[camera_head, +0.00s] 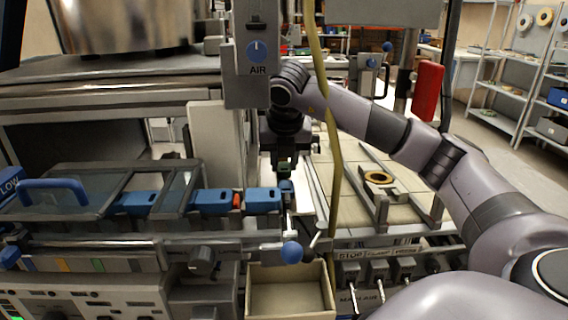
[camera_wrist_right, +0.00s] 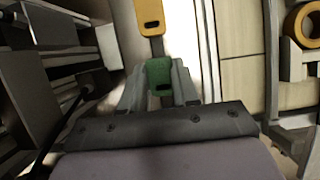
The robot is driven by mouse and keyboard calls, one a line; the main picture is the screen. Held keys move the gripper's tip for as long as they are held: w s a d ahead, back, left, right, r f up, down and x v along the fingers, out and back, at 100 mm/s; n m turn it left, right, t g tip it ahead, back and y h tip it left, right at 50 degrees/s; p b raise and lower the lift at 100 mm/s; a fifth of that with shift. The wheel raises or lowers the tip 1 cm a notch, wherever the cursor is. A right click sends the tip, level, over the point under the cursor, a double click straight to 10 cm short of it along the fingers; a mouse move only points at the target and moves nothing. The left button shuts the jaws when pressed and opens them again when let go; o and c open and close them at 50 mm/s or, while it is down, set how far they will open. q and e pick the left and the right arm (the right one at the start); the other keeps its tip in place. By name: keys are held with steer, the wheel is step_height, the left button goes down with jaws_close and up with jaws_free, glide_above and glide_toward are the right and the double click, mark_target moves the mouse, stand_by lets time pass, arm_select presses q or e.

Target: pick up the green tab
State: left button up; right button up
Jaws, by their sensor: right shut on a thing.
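The green tab (camera_wrist_right: 159,72) sits between the two fingers of my right gripper (camera_wrist_right: 160,85) in the right wrist view, and the fingers are shut on it. It has a dark slot near its lower end. A grey strip runs from it up to a yellow tab (camera_wrist_right: 150,16). In the head view my right gripper (camera_head: 285,167) points down just right of the row of blue blocks, with a bit of green at its tips. I cannot tell whether the tab is clear of the surface. My left gripper is not in view.
Blue blocks (camera_head: 212,202) with a red piece (camera_head: 237,201) line the rail on the left. A yellowish hose (camera_head: 330,130) hangs before my right arm. An open empty box (camera_head: 290,290) is below. A tape reel (camera_head: 379,178) lies to the right. A blue-knobbed lever (camera_head: 291,252) stands in front.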

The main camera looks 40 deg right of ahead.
step_height(320, 180, up, 9)
step_height(320, 180, up, 11)
steer(key=p, duration=0.5)
glide_above(283, 166)
steer(key=shift+s+f, duration=0.15)
steer(key=shift+f, duration=0.05)
steer(key=shift+b, duration=0.35)
